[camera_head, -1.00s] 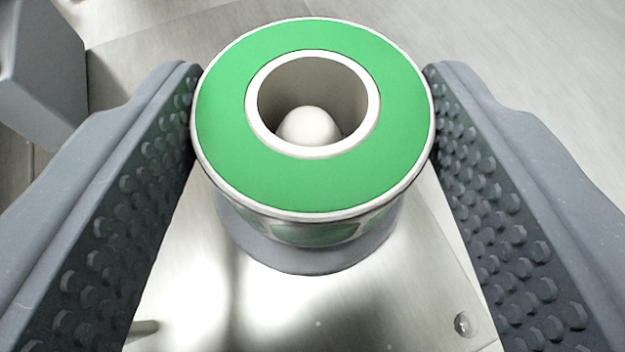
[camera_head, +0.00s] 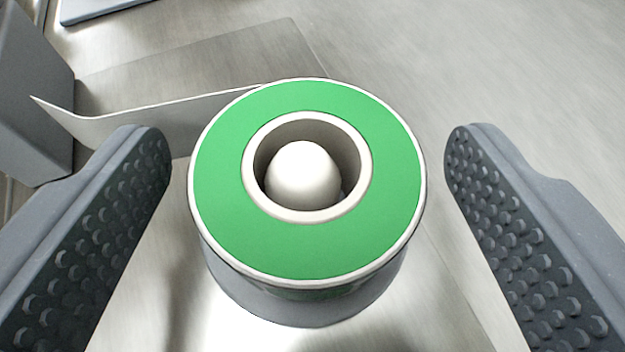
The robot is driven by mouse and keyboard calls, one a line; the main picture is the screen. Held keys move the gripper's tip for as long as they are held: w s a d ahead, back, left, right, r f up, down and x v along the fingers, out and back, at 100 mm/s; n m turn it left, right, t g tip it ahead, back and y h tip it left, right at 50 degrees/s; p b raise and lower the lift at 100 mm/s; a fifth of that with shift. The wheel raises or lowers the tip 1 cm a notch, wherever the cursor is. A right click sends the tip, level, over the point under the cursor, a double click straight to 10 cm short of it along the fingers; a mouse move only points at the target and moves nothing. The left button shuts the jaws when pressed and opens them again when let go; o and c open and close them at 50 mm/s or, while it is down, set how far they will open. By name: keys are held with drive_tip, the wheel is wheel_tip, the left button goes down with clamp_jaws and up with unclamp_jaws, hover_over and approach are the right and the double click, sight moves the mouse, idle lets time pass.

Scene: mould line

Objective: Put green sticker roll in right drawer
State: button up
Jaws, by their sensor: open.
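The green sticker roll (camera_head: 225,190) has a green top face with a white rim and a white-lined core. It sits upright on a holder with a grey round base (camera_head: 300,312). The holder's white rounded peg (camera_head: 303,176) shows through the core. My gripper (camera_head: 308,145) is open, with one studded finger on each side of the roll. Gaps show between the roll and both fingers. The roll's far side and most of its lower wall are hidden.
A grey block (camera_head: 32,100) stands at the left edge, near the strip's free end. A brushed metal plate (camera_head: 230,55) lies behind the roll. A dark grey edge (camera_head: 100,10) shows at the top left. The metal surface to the right (camera_head: 500,70) is clear.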

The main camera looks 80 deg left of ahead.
drive_tip(key=shift+r+p, duration=0.15)
drive_tip(key=shift+p, duration=0.55)
drive_tip(key=p+v, duration=0.1)
drive_tip(key=v, duration=1.2)
drive_tip(key=shift+s+d+p, duration=0.3)
drive_tip(key=shift+s+d, duration=0.05)
drive_tip(key=shift+d, duration=0.05)
